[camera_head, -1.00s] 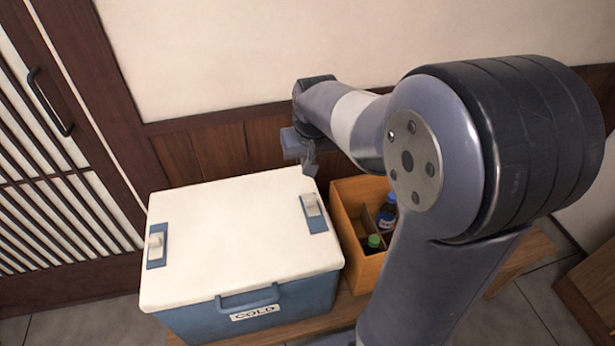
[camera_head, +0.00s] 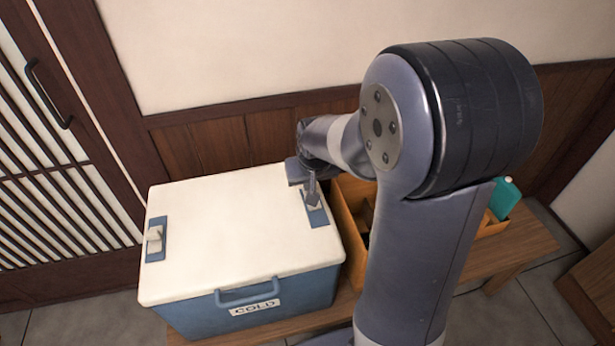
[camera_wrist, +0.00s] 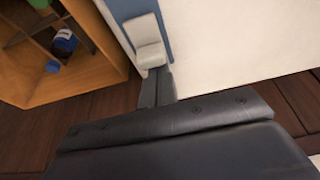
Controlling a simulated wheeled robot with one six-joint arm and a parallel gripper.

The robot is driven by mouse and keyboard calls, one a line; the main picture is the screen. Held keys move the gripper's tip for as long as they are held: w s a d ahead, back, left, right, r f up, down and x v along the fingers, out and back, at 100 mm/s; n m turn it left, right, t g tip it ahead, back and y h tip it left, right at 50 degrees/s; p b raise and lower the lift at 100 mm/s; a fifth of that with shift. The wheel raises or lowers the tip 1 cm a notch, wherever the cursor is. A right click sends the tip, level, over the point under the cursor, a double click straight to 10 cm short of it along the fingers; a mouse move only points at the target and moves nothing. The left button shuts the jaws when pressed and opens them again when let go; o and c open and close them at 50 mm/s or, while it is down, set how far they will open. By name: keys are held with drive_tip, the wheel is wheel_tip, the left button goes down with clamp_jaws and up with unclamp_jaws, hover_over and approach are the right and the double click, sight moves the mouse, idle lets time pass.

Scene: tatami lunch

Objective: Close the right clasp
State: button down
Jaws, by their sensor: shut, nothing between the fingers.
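The cooler is blue with a white lid (camera_head: 235,230), and its lid lies flat and shut. The right clasp (camera_head: 318,214) is a white tab on a blue plate at the lid's right edge. In the wrist view the white tab (camera_wrist: 147,45) stands just beyond my fingertips. My gripper (camera_head: 311,190) is shut and empty, its fingers pointing down at the clasp and partly hiding it. In the wrist view the fingers (camera_wrist: 157,88) are at or very near the tab; I cannot tell if they touch. The left clasp (camera_head: 155,240) is a similar white tab on blue.
An orange wooden crate (camera_head: 350,222) with bottles stands close to the cooler's right side, partly hidden by my arm. A teal object (camera_head: 505,198) shows further right. The wooden bench (camera_head: 515,240) bears them. A wall stands behind, a slatted door at left.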

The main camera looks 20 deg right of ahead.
drive_tip(key=shift+s, duration=1.55)
drive_tip(key=shift+f, duration=0.1)
drive_tip(key=shift+s, duration=0.1)
